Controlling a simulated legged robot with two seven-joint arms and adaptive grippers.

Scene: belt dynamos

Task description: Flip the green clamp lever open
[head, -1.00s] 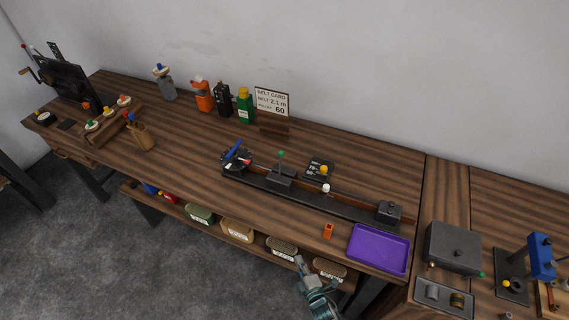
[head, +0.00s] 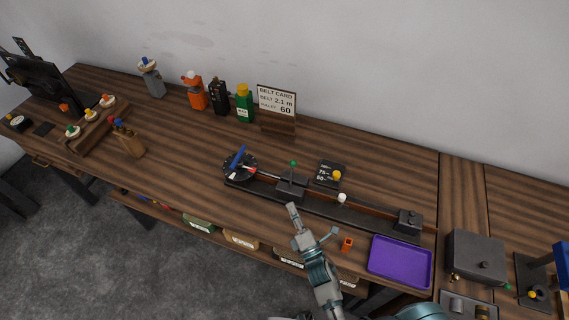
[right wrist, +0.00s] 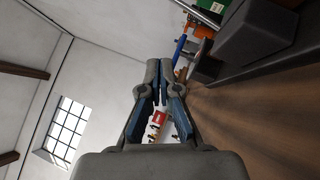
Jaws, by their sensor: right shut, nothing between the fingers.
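The clamp lever shows in the head view as a thin upright rod with a green knob (head: 293,163), standing on a dark block (head: 291,186) on the long black rail fixture (head: 330,209). My right gripper (head: 292,207) is shut and empty, just in front of and below the block in the head view; I cannot tell if it touches. In the right wrist view the closed fingers (right wrist: 160,66) point ahead, with a dark block (right wrist: 257,35) close by at the upper right. The green knob does not show clearly there. My left gripper is not in view.
A dial with a blue pointer (head: 238,158) sits at the rail's left end. A white knob (head: 342,197) stands right of the block. An orange piece (head: 347,244) and a purple tray (head: 400,262) lie near the front edge. Bottles and a belt card (head: 276,101) stand behind.

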